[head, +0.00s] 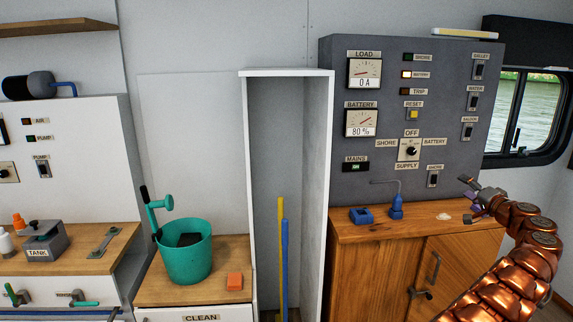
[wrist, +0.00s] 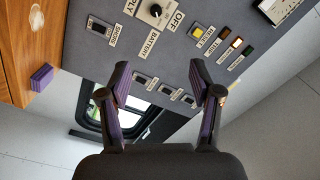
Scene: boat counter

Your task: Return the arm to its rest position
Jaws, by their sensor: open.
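My arm, copper-coloured, reaches in from the lower right in the head view. My gripper (head: 473,193) is at its tip, in front of the right end of the wooden counter (head: 350,230) and below the grey control panel (head: 400,110). In the wrist view my gripper (wrist: 165,85) shows two dark fingers with purple pads, spread apart with nothing between them. The panel (wrist: 150,40) and the window (wrist: 100,110) lie beyond the fingers. A purple block (wrist: 41,77) is at the counter edge in the wrist view.
A tall white locker (head: 245,180) holds yellow and blue poles. A teal bucket (head: 186,262) and an orange block (head: 235,281) sit further left. Open space lies before the counter.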

